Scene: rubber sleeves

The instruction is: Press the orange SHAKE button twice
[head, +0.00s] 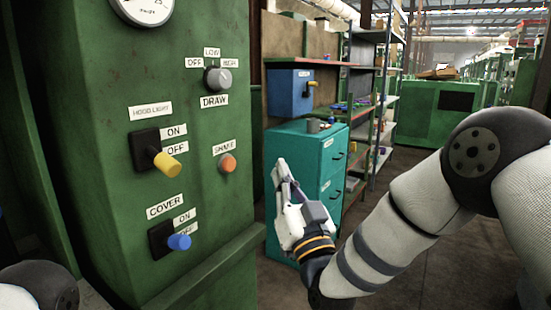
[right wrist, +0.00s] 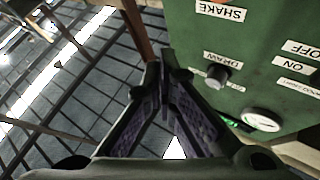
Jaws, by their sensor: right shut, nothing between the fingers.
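The orange SHAKE button (head: 228,164) sits on the front face of the green machine panel (head: 110,75), below the DRAW knob and under a white label reading SHAKE. The SHAKE label (right wrist: 222,11) also shows upside down at the top of the right wrist view. My right gripper (head: 281,166) is shut and empty, pointing up. In the head view it appears to the right of the button, apart from it. In the right wrist view its fingers (right wrist: 165,70) meet in front of open space beside the panel. My left gripper is out of view.
The panel also carries the DRAW knob (head: 217,79), the yellow HOOD LIGHT lever (head: 167,164), the blue COVER lever (head: 179,242) and a gauge (head: 143,8). A teal cabinet (head: 297,160) and a blue box (head: 290,93) stand behind my right gripper.

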